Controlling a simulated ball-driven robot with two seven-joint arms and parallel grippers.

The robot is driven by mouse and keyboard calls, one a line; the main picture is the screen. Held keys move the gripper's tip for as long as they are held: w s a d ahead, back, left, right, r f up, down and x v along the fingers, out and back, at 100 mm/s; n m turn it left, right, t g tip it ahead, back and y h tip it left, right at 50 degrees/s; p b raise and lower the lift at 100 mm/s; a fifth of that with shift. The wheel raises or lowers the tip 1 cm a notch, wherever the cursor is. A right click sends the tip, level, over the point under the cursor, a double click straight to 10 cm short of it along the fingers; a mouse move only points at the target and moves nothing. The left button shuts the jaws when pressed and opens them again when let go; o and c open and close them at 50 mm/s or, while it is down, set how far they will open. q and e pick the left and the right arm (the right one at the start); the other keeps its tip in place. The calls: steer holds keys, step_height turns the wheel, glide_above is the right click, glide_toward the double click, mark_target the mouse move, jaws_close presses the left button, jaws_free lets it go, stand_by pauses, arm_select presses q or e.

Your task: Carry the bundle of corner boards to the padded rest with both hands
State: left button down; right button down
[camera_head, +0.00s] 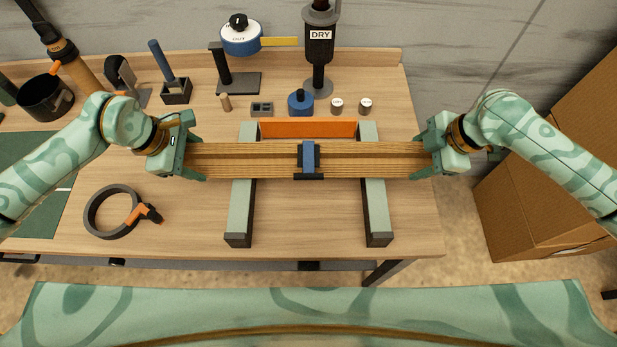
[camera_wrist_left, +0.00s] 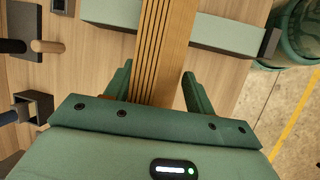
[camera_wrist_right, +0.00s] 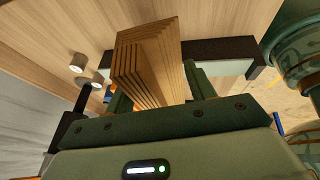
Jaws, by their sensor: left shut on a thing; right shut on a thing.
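The bundle of corner boards (camera_head: 255,159) is a long tan stack with a blue and black strap (camera_head: 309,158) around its middle. It lies level across the padded rest, whose two green-topped rails (camera_head: 239,211) and (camera_head: 376,207) run front to back with an orange plate (camera_head: 308,129) behind. I cannot tell whether the bundle touches the pads. My left gripper (camera_head: 196,158) is shut on its left end, and my right gripper (camera_head: 425,158) on its right end. The layered boards also show between the fingers in the left wrist view (camera_wrist_left: 160,60) and right wrist view (camera_wrist_right: 150,65).
A black ring clamp with an orange catch (camera_head: 111,212) lies at the table's left front. Behind the rest stand a blue bottle (camera_head: 300,103), two small cylinders (camera_head: 337,105) and a DRY tool (camera_head: 319,50). Cardboard boxes (camera_head: 545,190) stand right of the table.

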arm_select(q)
steer(key=shift+f+b, duration=0.45)
steer(key=shift+f, duration=0.25)
arm_select(e)
steer(key=shift+d+f, duration=0.1)
steer(key=shift+f, duration=0.6)
arm_select(q)
steer(key=c, duration=0.5)
jaws_free()
arm_select(e)
steer(key=c, duration=0.5)
jaws_free()
steer(key=shift+r, duration=0.1)
arm_select(q)
steer(key=v, duration=1.2)
arm_select(e)
steer(key=v, duration=1.1)
steer(key=shift+r, duration=0.35)
steer(key=shift+s, duration=0.1)
